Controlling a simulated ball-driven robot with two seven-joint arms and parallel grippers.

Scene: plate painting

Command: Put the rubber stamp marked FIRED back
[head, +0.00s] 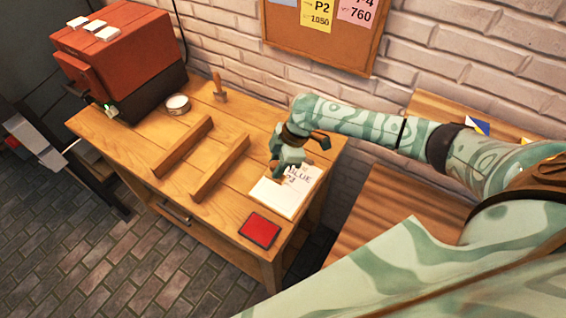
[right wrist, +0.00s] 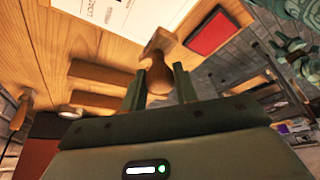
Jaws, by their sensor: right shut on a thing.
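My right gripper (head: 283,172) is over the white paper card (head: 277,196) at the right end of the workbench. In the right wrist view, its two fingers (right wrist: 158,88) are shut on the wooden handle of a rubber stamp (right wrist: 157,75), with the stamp's block beyond them toward the card. The stamp's marking is hidden, so I cannot read FIRED on it. A second wooden-handled tool, like a stamp, (head: 219,90) stands upright at the back of the bench. My left gripper is not seen.
Two wooden rails (head: 221,167) lie parallel mid-bench. A red ink pad (head: 260,230) lies at the front right corner. A round white tin (head: 177,104) and a red kiln-like box (head: 118,55) are at the back left. The front bench strip is clear.

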